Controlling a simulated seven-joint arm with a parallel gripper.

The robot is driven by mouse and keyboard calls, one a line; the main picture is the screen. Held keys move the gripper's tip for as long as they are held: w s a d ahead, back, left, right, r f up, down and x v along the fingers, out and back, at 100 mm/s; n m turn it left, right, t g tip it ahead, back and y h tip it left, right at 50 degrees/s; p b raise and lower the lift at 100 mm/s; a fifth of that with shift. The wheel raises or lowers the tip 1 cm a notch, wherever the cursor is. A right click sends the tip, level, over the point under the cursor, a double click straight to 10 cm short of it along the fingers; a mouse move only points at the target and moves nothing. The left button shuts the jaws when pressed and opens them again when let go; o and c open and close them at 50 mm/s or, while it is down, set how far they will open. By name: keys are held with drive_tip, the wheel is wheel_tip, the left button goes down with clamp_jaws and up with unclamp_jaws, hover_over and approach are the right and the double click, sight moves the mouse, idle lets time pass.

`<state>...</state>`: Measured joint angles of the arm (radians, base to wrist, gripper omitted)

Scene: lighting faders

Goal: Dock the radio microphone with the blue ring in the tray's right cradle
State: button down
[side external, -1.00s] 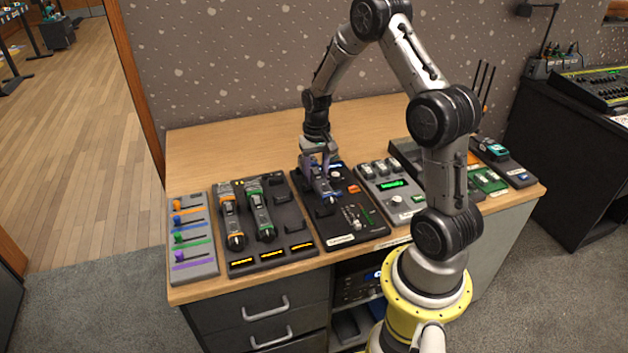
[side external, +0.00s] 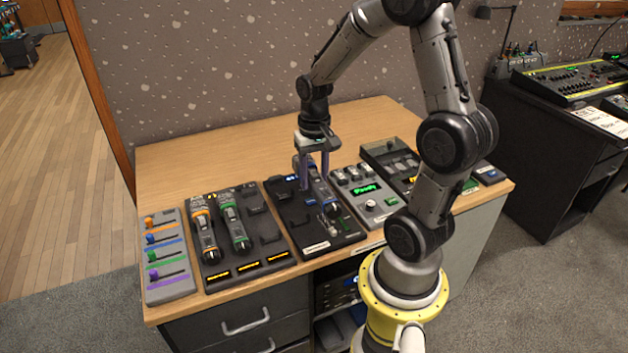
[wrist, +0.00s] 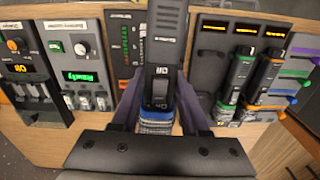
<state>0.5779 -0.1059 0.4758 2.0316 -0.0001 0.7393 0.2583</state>
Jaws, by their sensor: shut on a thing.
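My gripper (side external: 316,177) is shut on the dark radio microphone with the blue ring (side external: 322,192), which is tilted in the side view and looks lifted over the black panel. In the wrist view the microphone (wrist: 162,60) runs away between the fingers; its blue band shows near them. The black tray (side external: 243,259) stands to the left in the side view. Its left and middle cradles hold a microphone with an orange ring (side external: 204,232) and one with a green ring (side external: 235,226). Its right cradle (side external: 264,222) is empty.
The black panel (side external: 318,246) lies directly right of the tray. A grey unit with a green display (side external: 366,189) stands right of that panel. A grey slider panel (side external: 167,258) stands left of the tray. The table behind (side external: 220,150) is clear.

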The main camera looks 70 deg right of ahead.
drive_tip(key=w+d+f, duration=0.1)
drive_tip(key=w+d, duration=0.1)
drive_tip(key=w, duration=0.7)
drive_tip(key=shift+n, duration=0.3)
drive_tip(key=shift+w+a+f, duration=0.55)
drive_tip(key=shift+w+f, duration=0.5)
drive_tip(key=shift+f, duration=0.85)
drive_tip(key=shift+w+a+f, duration=0.55)
drive_tip(key=shift+w+f, duration=0.5)
drive_tip(key=shift+f, duration=0.85)
drive_tip(key=shift+w+a+f, duration=0.55)
drive_tip(key=shift+w+f, duration=0.5)
drive_tip(key=shift+f, duration=0.85)
drive_tip(key=shift+f, duration=0.55)
drive_tip(key=shift+c, duration=1.7)
unclamp_jaws()
drive_tip(key=shift+c, duration=0.2)
